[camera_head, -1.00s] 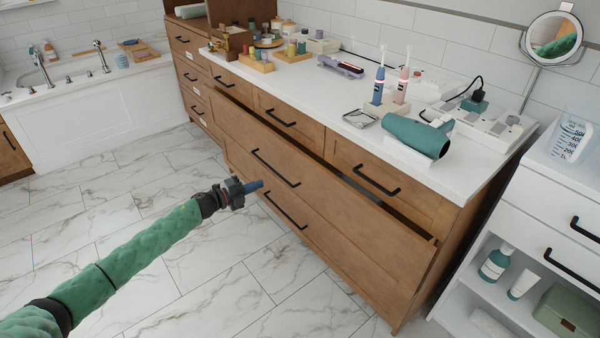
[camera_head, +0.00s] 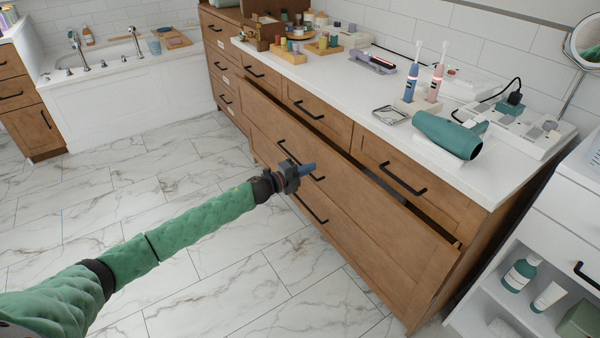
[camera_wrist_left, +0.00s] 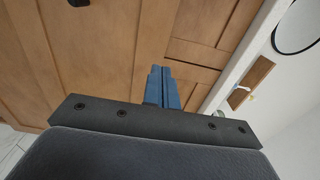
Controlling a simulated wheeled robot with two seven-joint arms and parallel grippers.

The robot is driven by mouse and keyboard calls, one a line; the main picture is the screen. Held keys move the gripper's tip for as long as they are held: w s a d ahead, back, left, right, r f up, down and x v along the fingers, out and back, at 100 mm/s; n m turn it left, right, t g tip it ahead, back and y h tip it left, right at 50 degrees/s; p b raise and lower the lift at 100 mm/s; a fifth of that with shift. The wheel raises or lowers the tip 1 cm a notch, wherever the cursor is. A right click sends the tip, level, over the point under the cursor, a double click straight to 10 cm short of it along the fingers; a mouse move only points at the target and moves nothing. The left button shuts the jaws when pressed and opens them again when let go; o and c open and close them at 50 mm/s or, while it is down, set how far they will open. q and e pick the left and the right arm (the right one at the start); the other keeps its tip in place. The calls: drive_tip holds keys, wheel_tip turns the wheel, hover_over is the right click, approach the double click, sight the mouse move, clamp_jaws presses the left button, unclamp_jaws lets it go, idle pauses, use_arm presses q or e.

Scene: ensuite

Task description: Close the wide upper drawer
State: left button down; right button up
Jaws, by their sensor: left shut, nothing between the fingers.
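The wide upper drawer (camera_head: 365,205) is a brown wooden front with a long black bar handle (camera_head: 284,150). It stands partly pulled out, with a dark gap along its top edge. My left gripper (camera_head: 309,168) is in front of this drawer, over the handle in the head view, which it partly hides. Its blue fingers are shut with nothing between them. In the left wrist view the shut fingers (camera_wrist_left: 162,88) point toward the brown wooden front (camera_wrist_left: 105,60). I cannot tell whether they touch it. My right gripper is not in view.
A white countertop (camera_head: 350,85) above holds a green hair dryer (camera_head: 447,134), two toothbrushes and small bottles. A white shelf unit (camera_head: 560,215) stands at the right. A bathtub (camera_head: 125,95) is at the back left. The marble floor (camera_head: 190,240) in front is clear.

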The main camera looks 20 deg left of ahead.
sight(334, 157)
use_arm(q)
drive_tip(key=x, duration=0.6)
drive_tip(key=shift+w+d, duration=0.2)
drive_tip(key=shift+w, duration=0.1)
drive_tip(key=shift+w+d, duration=0.4)
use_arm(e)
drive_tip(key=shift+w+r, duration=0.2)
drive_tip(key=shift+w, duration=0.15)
use_arm(q)
drive_tip(key=shift+w+d, duration=0.1)
